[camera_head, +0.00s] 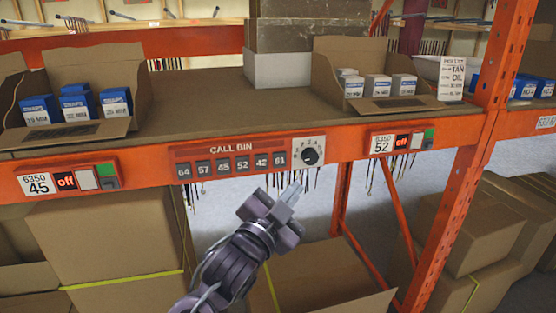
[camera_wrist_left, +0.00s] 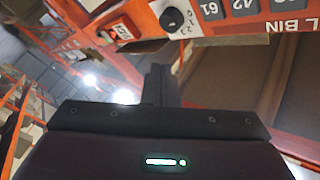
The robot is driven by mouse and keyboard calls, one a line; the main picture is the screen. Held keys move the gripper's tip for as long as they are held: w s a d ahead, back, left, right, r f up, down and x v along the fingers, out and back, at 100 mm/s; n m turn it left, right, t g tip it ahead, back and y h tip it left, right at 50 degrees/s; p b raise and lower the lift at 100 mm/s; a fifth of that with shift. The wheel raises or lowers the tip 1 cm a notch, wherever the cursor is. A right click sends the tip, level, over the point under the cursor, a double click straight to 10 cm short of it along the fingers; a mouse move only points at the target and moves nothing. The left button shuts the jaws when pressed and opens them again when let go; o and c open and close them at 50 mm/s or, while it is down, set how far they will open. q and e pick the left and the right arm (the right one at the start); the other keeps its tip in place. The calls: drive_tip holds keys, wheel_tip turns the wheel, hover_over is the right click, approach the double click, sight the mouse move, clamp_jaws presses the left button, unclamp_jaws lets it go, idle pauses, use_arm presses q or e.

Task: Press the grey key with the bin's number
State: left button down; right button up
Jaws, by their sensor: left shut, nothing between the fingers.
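The CALL BIN panel (camera_head: 232,150) is on the orange shelf beam. Its grey keys read 64 (camera_head: 184,171), 57 (camera_head: 203,169), 45 (camera_head: 223,166), 52 (camera_head: 242,163), 42 (camera_head: 261,161) and 61 (camera_head: 280,159). A round black dial (camera_head: 311,155) is right of them. In the left wrist view, the 61 key (camera_wrist_left: 209,8) and 42 key (camera_wrist_left: 243,4) show upside down. My left gripper (camera_head: 292,192) is shut and empty, below the panel's right end and apart from the keys. Its dark fingers show in the wrist view (camera_wrist_left: 160,86). My right gripper is out of view.
A left bin (camera_head: 105,131) holds blue boxes above label 45 (camera_head: 39,184). A right bin (camera_head: 398,103) holds blue-and-white boxes above label 52 (camera_head: 381,145). A card (camera_head: 451,78) reads partly "TAN OIL". Cartons (camera_head: 105,235) stand below; cords hang under the beam.

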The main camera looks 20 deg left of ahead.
sight(280, 160)
use_arm(q)
drive_tip(key=shift+w+a+p, duration=0.4)
drive_tip(key=shift+w+a, duration=0.45)
drive_tip(key=shift+w, duration=0.4)
drive_tip(key=shift+w+a+p, duration=0.35)
drive_tip(key=shift+w+a, duration=0.45)
drive_tip(key=shift+w, duration=0.4)
drive_tip(key=shift+w+a+p, duration=0.4)
drive_tip(key=shift+w+a, duration=0.45)
drive_tip(key=shift+w, duration=0.4)
drive_tip(key=shift+w+a, duration=0.1)
drive_tip(key=shift+w+a, duration=0.15)
drive_tip(key=shift+w, duration=0.05)
